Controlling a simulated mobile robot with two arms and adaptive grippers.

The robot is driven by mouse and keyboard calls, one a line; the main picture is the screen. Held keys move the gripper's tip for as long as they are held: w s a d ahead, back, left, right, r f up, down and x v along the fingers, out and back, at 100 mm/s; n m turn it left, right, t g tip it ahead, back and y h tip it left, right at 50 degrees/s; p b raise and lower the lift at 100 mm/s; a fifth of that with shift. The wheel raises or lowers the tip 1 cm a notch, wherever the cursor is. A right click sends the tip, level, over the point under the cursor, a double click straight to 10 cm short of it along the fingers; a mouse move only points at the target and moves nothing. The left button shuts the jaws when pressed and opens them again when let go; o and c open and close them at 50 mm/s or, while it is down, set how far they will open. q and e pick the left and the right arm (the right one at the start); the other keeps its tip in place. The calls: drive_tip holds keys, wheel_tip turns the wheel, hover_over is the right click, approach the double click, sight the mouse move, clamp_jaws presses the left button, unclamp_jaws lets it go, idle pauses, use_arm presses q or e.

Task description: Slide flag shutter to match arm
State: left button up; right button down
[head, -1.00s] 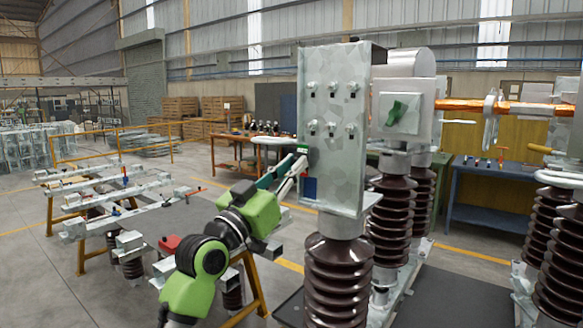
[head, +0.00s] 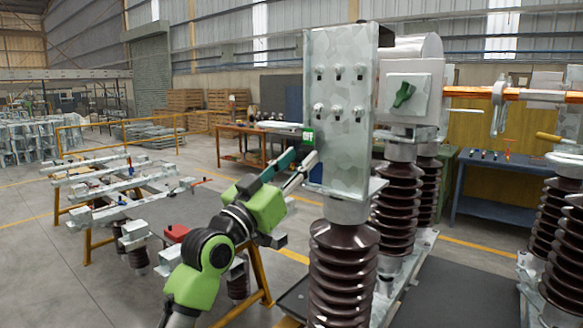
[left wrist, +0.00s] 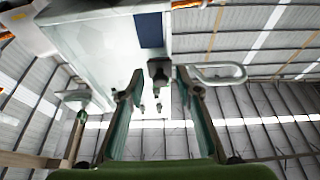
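A tall galvanized plate (head: 340,110) stands on a brown ribbed insulator. At its left edge is a small green patch with a white mark (head: 308,136), and below it a dark blue patch (head: 315,173). The left wrist view shows a dark blue rectangle (left wrist: 150,30) and a dark knob (left wrist: 160,72). My left gripper (head: 307,160) is at the plate's left edge. In the left wrist view its fingers (left wrist: 158,85) are apart on either side of the knob, with gaps visible. An orange-copper arm (head: 470,91) lies horizontal. My right gripper is not in view.
A grey box (head: 415,80) with a green lever stands behind the plate. Brown insulators (head: 398,210) stand behind and at right. A work table with metal parts (head: 150,215) is at left. A looped metal handle (left wrist: 212,76) is close to the right finger.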

use_arm(q)
drive_tip(key=v, duration=1.2)
